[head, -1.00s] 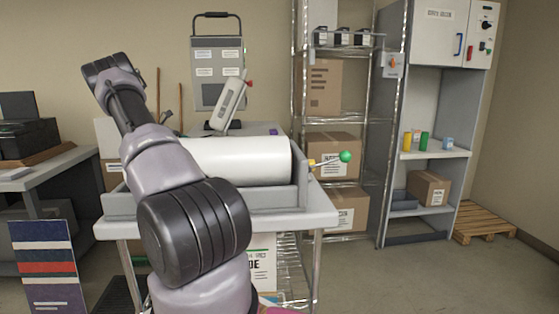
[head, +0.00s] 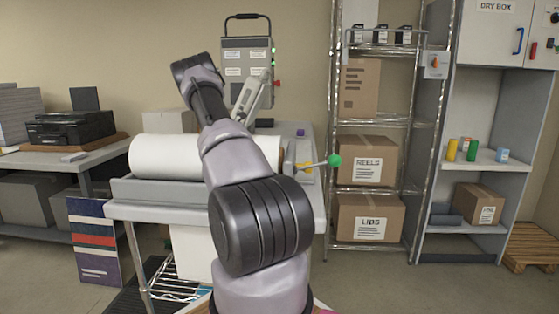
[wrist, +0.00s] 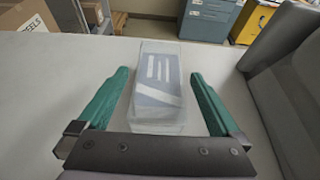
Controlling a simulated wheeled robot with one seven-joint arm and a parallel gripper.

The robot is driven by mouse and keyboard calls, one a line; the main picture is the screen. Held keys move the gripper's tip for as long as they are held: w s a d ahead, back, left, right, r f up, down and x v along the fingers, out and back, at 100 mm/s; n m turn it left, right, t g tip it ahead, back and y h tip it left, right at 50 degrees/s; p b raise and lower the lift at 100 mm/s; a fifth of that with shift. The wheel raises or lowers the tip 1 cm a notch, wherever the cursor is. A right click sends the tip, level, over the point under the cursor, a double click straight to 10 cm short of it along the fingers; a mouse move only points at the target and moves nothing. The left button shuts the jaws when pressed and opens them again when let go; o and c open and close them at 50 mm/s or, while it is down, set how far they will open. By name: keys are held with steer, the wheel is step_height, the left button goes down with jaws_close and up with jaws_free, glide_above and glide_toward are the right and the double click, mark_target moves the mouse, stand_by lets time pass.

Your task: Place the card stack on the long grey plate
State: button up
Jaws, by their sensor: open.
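My gripper (wrist: 160,74) is open in the wrist view, its two teal fingers apart over a pale surface. A pale wrapped block with a blue, white-striped top (wrist: 158,80), which looks like the card stack, lies between and beyond the fingers. Gaps show on both sides of it, so it is not gripped. In the head view my arm hides the gripper and the stack. I cannot pick out the long grey plate with certainty in either view.
A bench (head: 160,212) carries a large white roll (head: 165,155) in a grey frame; a green-knobbed lever (head: 334,160) sticks out at its right. A wire rack with boxes (head: 367,160) stands behind. A grey wall (wrist: 285,90) rises close right of my gripper.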

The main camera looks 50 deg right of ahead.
steer(key=shift+f+x, duration=0.15)
steer(key=shift+x, duration=1.6)
steer(key=shift+f+x, duration=0.1)
steer(key=shift+x, duration=1.65)
steer(key=shift+a, duration=0.1)
steer(key=shift+r, duration=0.1)
jaws_close()
